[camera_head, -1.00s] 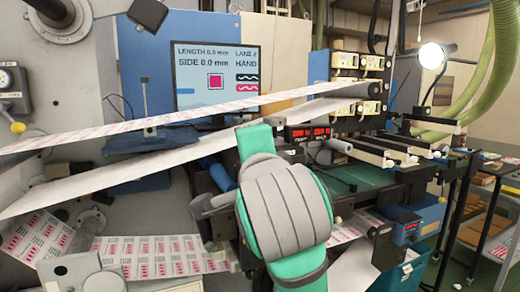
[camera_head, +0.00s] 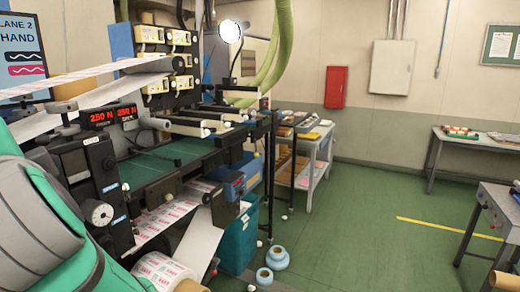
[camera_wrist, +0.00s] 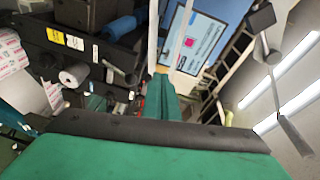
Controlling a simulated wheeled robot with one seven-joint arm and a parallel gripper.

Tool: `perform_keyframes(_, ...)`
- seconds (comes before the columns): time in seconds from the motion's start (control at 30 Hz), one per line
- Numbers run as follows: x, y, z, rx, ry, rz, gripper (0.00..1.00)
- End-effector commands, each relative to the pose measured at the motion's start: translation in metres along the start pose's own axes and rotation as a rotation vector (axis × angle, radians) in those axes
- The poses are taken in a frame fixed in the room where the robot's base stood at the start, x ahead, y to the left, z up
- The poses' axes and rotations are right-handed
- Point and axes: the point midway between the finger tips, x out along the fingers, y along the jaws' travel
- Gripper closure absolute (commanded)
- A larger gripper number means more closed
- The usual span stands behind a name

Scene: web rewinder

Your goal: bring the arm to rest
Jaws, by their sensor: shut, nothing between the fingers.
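My arm, green with grey covers, fills the lower left of the head view. Its far end is outside that picture. In the wrist view, green and black parts of my own arm cross the bottom and middle. No held object shows.
The rewinder's red-digit display (camera_head: 110,116) and printed web (camera_head: 165,215) are close beside my arm. A teal bin (camera_head: 238,240) and blue rolls (camera_head: 277,257) stand on the floor. Green floor (camera_head: 370,210) lies open at centre right. The wrist view shows the monitor (camera_wrist: 195,40).

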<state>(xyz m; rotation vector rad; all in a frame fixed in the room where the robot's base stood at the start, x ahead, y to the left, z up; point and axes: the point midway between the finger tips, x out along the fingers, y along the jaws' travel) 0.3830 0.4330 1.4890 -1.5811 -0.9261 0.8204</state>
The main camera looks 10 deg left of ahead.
Motion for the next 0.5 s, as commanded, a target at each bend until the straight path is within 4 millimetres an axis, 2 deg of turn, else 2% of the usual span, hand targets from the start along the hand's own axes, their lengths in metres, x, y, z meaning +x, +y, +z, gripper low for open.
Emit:
perform_keyframes(0.17, 0.015, 0.030, -0.014, -0.004, 0.012, 0.008, 1.00)
perform_keyframes(0.3, 0.033, 0.074, -0.034, -0.016, 0.037, 0.012, 1.00)
perform_keyframes(0.5, 0.048, 0.145, -0.065, -0.046, 0.090, 0.018, 1.00)
